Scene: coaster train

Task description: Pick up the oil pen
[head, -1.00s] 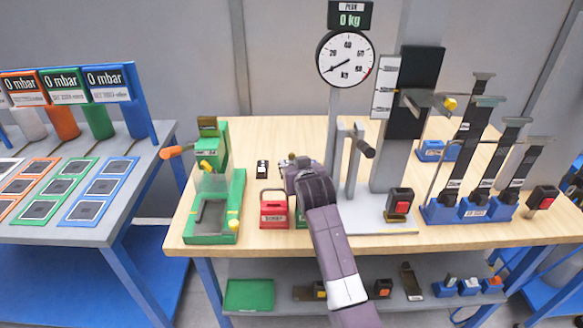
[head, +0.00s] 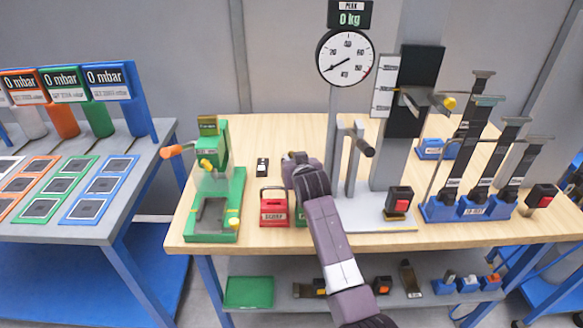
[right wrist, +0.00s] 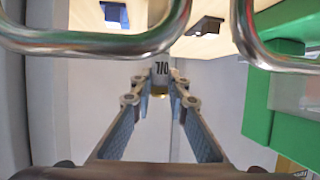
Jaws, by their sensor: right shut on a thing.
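The oil pen (right wrist: 162,72) shows in the right wrist view as a small pale piece with dark OIL lettering and a brownish end. It sits between the fingertips of my right gripper (right wrist: 160,88), which is shut on it. In the head view my right gripper (head: 294,160) is over the middle of the wooden table, behind the red box. My own wrist and fingers hide the pen there. My left gripper is not in view.
A red handled box (head: 274,210) and a partly hidden green one (head: 301,216) stand in front of the gripper. A green press (head: 236,195) is at left, a small black-and-white block (head: 262,167) between. A grey test stand (head: 375,208) with a gauge is close at right.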

